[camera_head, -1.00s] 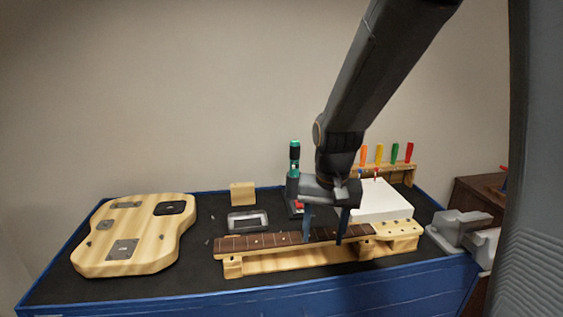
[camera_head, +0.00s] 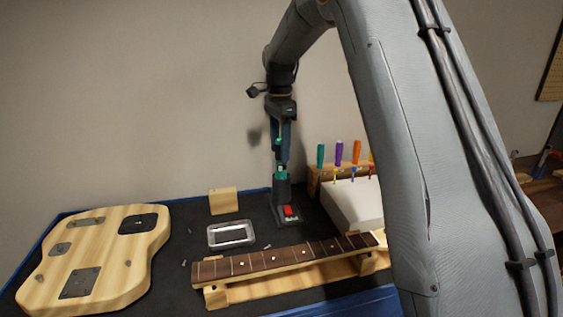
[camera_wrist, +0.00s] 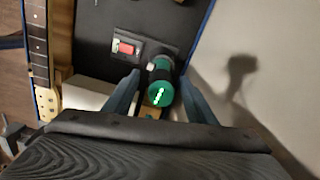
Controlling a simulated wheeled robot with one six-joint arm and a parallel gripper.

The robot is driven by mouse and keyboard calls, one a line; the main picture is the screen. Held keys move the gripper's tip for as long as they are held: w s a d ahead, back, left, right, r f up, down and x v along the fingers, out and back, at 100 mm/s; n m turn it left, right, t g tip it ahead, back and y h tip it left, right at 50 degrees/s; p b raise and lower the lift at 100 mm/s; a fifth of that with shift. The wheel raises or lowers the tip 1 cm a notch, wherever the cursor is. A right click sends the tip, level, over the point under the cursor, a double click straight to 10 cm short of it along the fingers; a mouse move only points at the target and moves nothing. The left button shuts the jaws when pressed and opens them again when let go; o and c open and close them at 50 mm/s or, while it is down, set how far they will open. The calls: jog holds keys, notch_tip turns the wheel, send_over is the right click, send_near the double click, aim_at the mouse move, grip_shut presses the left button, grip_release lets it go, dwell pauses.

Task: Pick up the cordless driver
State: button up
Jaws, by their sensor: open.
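The cordless driver (camera_head: 281,183), teal and black, stands upright in a dark dock (camera_head: 292,221) with a red part near the back of the bench. My gripper (camera_head: 283,158) is right above and around its upper end, fingers pointing down. In the wrist view, the driver's round green end (camera_wrist: 161,94) with a lit strip shows between the two blue fingers of my gripper (camera_wrist: 160,76). The fingers are open, with a gap visible at the sides. The driver's upper part is partly hidden by the gripper in the head view. The dock also shows in the wrist view (camera_wrist: 138,48).
A guitar neck (camera_head: 280,259) lies on wooden supports in front. A metal tray (camera_head: 232,234) and wood block (camera_head: 223,201) are left of the dock, a guitar body (camera_head: 100,245) farther left. A screwdriver rack (camera_head: 325,178) and white box (camera_head: 350,203) stand right. The wall is close behind.

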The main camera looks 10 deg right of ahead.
aim_at(280, 175)
jog(key=shift+w+d+f+p, duration=0.1)
jog(key=shift+f+p, duration=0.55)
jog(key=shift+f, duration=0.75)
jog(key=shift+w+d+f+p, duration=0.1)
jog(key=shift+f+p, duration=0.5)
jog(key=shift+f, duration=0.75)
jog(key=c, duration=1.2)
jog(key=shift+r, duration=0.1)
grip_shut()
jog(key=shift+r, duration=0.1)
